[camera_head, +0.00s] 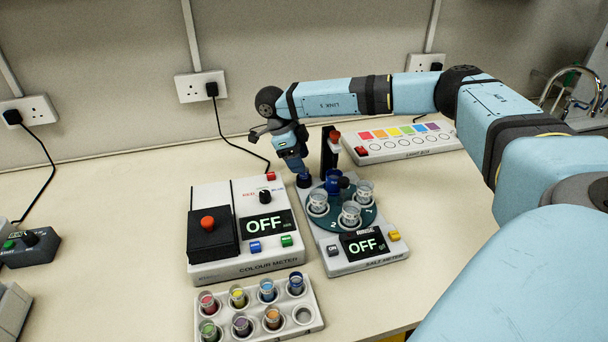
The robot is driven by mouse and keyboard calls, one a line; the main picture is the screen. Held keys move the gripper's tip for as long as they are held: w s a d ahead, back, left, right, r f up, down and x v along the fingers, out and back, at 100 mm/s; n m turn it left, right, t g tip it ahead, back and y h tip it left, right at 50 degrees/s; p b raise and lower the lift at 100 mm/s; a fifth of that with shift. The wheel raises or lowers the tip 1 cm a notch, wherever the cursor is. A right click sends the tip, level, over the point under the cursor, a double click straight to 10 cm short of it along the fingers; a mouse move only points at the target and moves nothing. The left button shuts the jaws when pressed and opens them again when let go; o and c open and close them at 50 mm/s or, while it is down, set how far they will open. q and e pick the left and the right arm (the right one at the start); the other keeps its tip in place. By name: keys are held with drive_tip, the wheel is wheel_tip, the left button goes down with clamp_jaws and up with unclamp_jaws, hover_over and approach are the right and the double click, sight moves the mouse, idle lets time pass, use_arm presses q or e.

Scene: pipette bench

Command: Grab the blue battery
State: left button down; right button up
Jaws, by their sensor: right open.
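The gripper is open. A second blue, cup-like thing (333,182) is just to the right, at the back of the salt meter's round turntable (329,222). No label shows on either, so I cannot tell for certain which is the battery. My left gripper is not in view.
The colour meter (215,268) stands left of the salt meter, both reading OFF. A dark post with a red top (331,150) rises right of the gripper. A light box (410,145) is behind right. A rack of coloured vials (260,328) is in front.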

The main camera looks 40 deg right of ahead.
sight(304, 176)
drive_tip(key=shift+x, duration=1.55)
drive_tip(key=shift+w+a, duration=0.1)
drive_tip(key=c, duration=1)
drive_tip(key=shift+c, duration=0.2)
